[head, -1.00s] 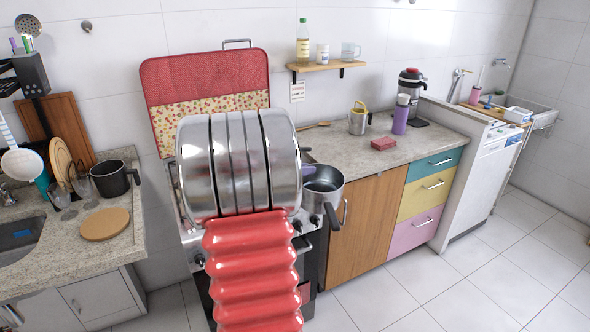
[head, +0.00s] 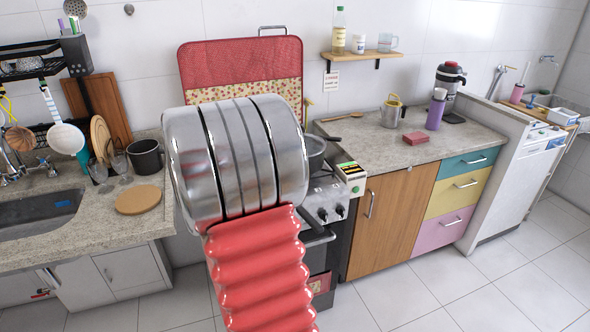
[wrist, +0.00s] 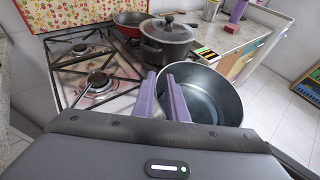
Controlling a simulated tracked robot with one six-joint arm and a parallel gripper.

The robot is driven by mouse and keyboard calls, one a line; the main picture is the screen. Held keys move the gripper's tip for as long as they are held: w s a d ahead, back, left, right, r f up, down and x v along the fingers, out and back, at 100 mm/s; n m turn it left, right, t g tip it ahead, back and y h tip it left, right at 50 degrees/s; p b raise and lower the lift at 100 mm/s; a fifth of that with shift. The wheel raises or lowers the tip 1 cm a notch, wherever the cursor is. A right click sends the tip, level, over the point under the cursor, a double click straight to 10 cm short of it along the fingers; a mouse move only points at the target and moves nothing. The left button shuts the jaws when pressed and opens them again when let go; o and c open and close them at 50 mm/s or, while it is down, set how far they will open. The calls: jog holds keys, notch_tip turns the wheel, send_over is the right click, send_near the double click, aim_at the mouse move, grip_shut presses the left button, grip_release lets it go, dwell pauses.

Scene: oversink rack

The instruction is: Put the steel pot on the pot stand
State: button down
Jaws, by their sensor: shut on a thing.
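The steel pot (wrist: 212,92) shows in the wrist view as a round open pot, empty inside, right of my fingers. My gripper (wrist: 163,95) has purple fingers, shut on the pot at its left side; the exact hold is partly hidden. The pot appears held off the hob, near the stove's front right. In the head view, my arm hides both pot and gripper. A round tan board (head: 138,200), which looks like the pot stand, lies bare on the left counter.
The stove (wrist: 90,75) carries a dark lidded pot (wrist: 166,40) and a red pan (wrist: 130,22). On the left counter, a dark mug-like pot (head: 146,157), glasses (head: 108,170) and a plate rack stand near the board. The sink (head: 40,212) lies further left.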

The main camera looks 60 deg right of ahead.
jog(key=w+a+f+n+t+y, duration=0.1)
jog(key=w+a+n+t, duration=0.1)
jog(key=w+a, duration=0.45)
jog(key=w+a+f+n+t+y, duration=0.1)
jog(key=w+a+f+n+t, duration=0.15)
jog(key=a, duration=0.75)
jog(key=w+a+f+n+t+y, duration=0.1)
jog(key=w+a+n+t+y, duration=0.15)
jog(key=w+a, duration=0.4)
jog(key=w+a+f+n+t+y, duration=0.1)
jog(key=a+n+t+y, duration=0.2)
jog(key=a, duration=2.3)
jog(key=n+y, duration=0.2)
jog(key=shift+a+f+n+t, duration=0.25)
jog(key=shift+f+n+t, duration=0.1)
jog(key=shift+n+t, duration=0.05)
jog(key=shift+w, duration=0.1)
